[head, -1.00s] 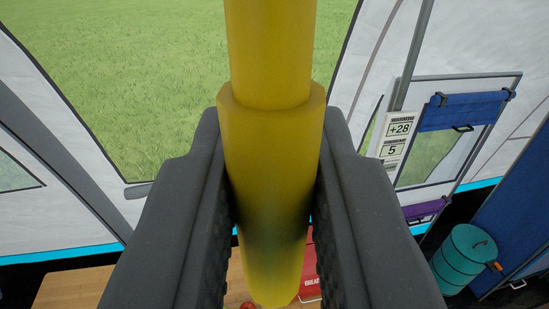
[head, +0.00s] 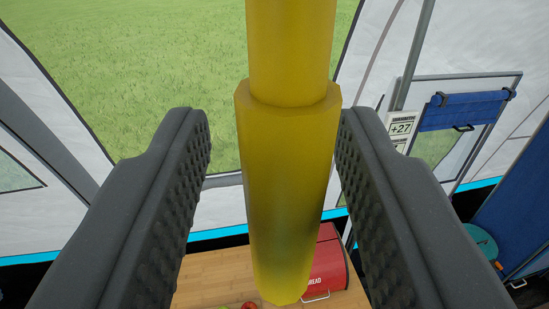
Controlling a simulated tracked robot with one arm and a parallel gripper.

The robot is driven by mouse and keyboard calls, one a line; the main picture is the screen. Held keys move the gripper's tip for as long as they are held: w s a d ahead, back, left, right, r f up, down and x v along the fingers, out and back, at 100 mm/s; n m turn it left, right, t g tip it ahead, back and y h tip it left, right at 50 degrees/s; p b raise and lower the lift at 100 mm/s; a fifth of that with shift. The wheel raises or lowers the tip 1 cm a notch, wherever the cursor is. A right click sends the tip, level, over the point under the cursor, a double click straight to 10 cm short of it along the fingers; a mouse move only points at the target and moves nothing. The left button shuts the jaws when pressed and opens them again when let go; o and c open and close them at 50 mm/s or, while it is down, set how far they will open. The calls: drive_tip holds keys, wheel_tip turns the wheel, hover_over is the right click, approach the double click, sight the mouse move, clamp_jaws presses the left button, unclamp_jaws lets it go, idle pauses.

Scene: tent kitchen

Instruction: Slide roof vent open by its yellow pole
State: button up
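The yellow pole (head: 288,150) hangs down through the middle of the head view. It has a thinner upper shaft and a thicker lower grip that ends near the bottom edge. My gripper (head: 272,125) is open around the thick grip, one dark ridged finger on each side. There is a clear gap at the left finger and a narrow one at the right finger. The roof vent at the top of the pole is out of view.
Below are a wooden counter (head: 215,275), a red bread box (head: 328,268) and a red round item (head: 249,306). A thermometer sign (head: 402,127) reading +27 hangs at right, near a blue rolled window cover (head: 462,110). A teal container (head: 482,241) stands lower right.

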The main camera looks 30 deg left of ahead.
drive_tip(key=b+v, duration=0.4)
drive_tip(key=v, duration=0.9)
drive_tip(key=shift+s+d, duration=0.25)
drive_tip(key=shift+s, duration=0.05)
drive_tip(key=shift+w, duration=0.1)
drive_tip(key=w+d+f+m+t+h+b, duration=0.1)
drive_tip(key=w+d+f+m+h, duration=0.2)
drive_tip(key=d, duration=0.1)
drive_tip(key=w+d+f+m+h+b, duration=0.2)
drive_tip(key=d+f, duration=0.1)
drive_tip(key=d, duration=0.2)
drive_tip(key=s+d+f+m+h, duration=0.1)
drive_tip(key=d+f, duration=0.3)
drive_tip(key=f, duration=0.6)
drive_tip(key=s+d+f+h+b, duration=0.1)
drive_tip(key=d+f+h, duration=0.3)
drive_tip(key=f, duration=0.5)
drive_tip(key=shift+s+f+m+g, duration=0.3)
drive_tip(key=shift+s+f+m, duration=0.1)
drive_tip(key=shift+s, duration=0.25)
